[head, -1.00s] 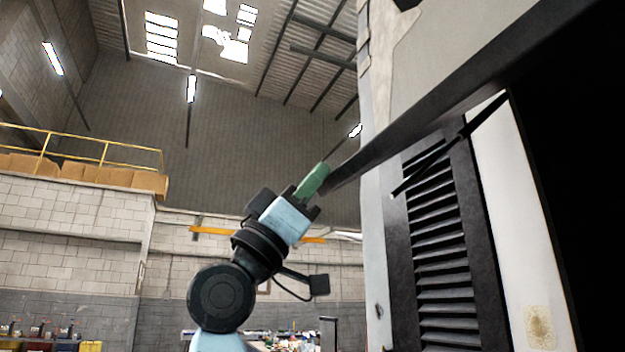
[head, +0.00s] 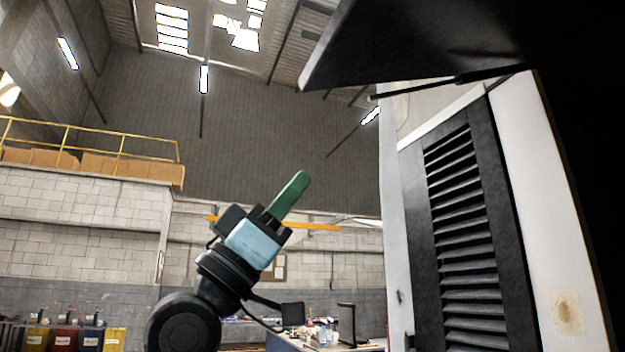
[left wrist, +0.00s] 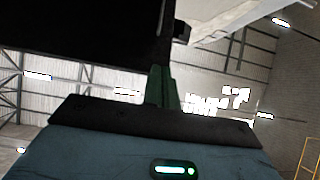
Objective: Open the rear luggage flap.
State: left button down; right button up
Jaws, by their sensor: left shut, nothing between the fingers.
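The rear luggage flap (head: 420,40) is raised and juts out at the top right of the head view, with its dark underside showing. A thin black strut (head: 425,88) runs from it to the coach body. My left gripper (head: 300,182), with green fingers, is shut and empty. It points up, below and apart from the flap's outer edge in the head view. In the left wrist view its fingers (left wrist: 162,86) stand in front of the dark flap (left wrist: 80,35). My right gripper is out of view.
The coach's rear wall (head: 575,220) with a black louvred grille (head: 465,230) stands on the right. A workbench (head: 320,342) with small items is behind my left arm. Coloured bins (head: 65,338) stand at lower left. The space left of my gripper is open.

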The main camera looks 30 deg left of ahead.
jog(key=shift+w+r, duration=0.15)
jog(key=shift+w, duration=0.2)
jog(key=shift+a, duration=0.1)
